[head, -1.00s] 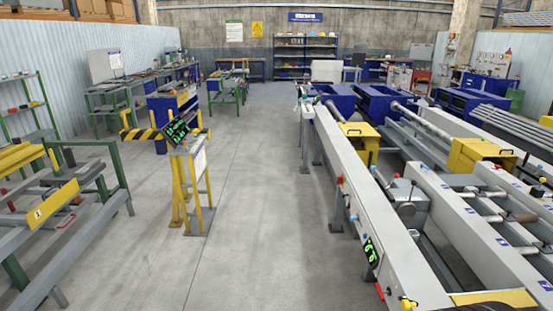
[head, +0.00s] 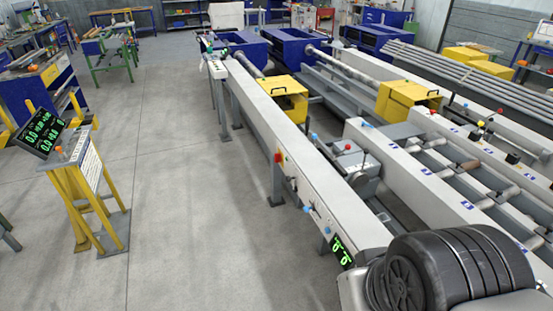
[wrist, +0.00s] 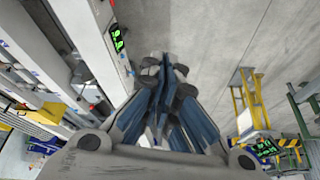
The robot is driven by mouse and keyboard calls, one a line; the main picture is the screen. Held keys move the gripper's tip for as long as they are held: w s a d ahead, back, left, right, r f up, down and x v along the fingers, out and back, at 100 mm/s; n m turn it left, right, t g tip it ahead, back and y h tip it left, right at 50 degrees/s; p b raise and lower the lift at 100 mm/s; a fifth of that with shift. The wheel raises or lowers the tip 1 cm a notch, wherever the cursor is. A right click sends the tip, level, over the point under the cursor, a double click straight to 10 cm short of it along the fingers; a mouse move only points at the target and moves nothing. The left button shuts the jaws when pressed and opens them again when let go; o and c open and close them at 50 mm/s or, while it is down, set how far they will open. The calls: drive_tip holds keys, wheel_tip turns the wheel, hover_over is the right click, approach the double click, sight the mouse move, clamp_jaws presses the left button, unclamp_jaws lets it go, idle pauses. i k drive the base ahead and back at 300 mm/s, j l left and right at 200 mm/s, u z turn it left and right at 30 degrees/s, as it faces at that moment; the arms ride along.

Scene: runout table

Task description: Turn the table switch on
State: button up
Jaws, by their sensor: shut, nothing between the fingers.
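The long grey runout table (head: 262,112) runs from front to back in the head view. Its near side face carries a red button (head: 279,157), small levers with pale-blue knobs (head: 308,208) and a green-digit display (head: 338,250). Which of these is the table switch I cannot tell.
A yellow stand (head: 92,200) with a tilted display (head: 42,132) stands on the left. Clear grey floor (head: 180,170) lies between it and the table. Yellow boxes (head: 283,98) and rollers stand beyond the table side. My arm covers the lower right.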

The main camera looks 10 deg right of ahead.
sight(278, 158)
drive_tip(key=i+j+z, duration=0.35)
drive_tip(key=i+j, duration=0.45)
drive_tip(key=i, duration=0.6)
drive_tip(key=i+j+z, duration=0.35)
drive_tip(key=i+j, duration=0.8)
drive_tip(key=i, duration=0.1)
